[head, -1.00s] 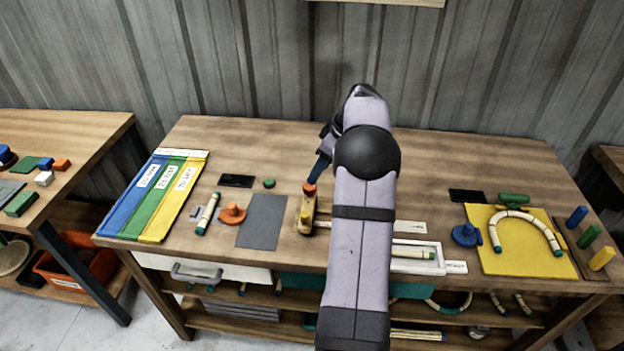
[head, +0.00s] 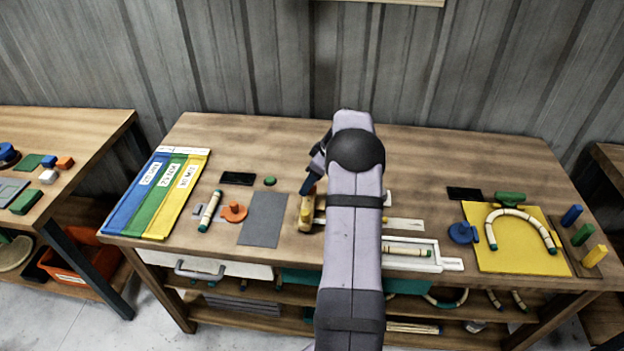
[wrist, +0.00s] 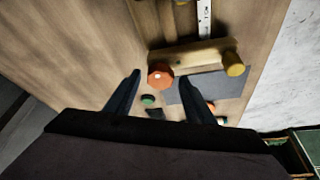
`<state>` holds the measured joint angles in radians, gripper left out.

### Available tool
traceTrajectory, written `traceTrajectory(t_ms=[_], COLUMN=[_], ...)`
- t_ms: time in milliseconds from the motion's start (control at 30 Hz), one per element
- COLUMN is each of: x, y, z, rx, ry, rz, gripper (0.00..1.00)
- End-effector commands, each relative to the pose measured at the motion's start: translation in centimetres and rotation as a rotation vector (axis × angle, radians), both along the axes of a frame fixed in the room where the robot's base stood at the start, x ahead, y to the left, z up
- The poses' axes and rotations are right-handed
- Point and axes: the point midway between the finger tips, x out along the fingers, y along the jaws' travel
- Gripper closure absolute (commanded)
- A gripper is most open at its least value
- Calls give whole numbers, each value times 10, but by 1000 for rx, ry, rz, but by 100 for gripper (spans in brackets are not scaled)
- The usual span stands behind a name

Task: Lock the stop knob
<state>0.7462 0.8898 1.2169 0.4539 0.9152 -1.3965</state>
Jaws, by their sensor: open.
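A wooden block fixture (head: 305,216) stands near the middle of the bench, beside a grey mat. In the wrist view the wooden bar (wrist: 195,56) carries an orange faceted knob (wrist: 160,76) at one end and a yellow knob (wrist: 233,65) at the other. No label shows which is the stop knob. My gripper (wrist: 160,79) is open, with one dark finger on each side of the orange knob and a gap on the left. In the head view my gripper (head: 307,186) is low over the fixture's far end and mostly hides the orange knob.
A grey mat (head: 264,220) and an orange knob-like piece (head: 233,212) lie left of the fixture. A white tray with a rattan piece (head: 408,251) is at right. A yellow board (head: 510,258) holds a bent rattan arch. The rear bench is clear.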

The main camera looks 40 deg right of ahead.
Motion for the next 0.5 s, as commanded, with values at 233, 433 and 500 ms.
traceTrajectory(t_ms=[233, 433, 500], x=[0, 0, 0], y=[0, 0, 0], z=[0, 0, 0], rx=[0, 0, -1], ry=[0, 0, 0], rz=[0, 0, -1], gripper=[63, 92, 92])
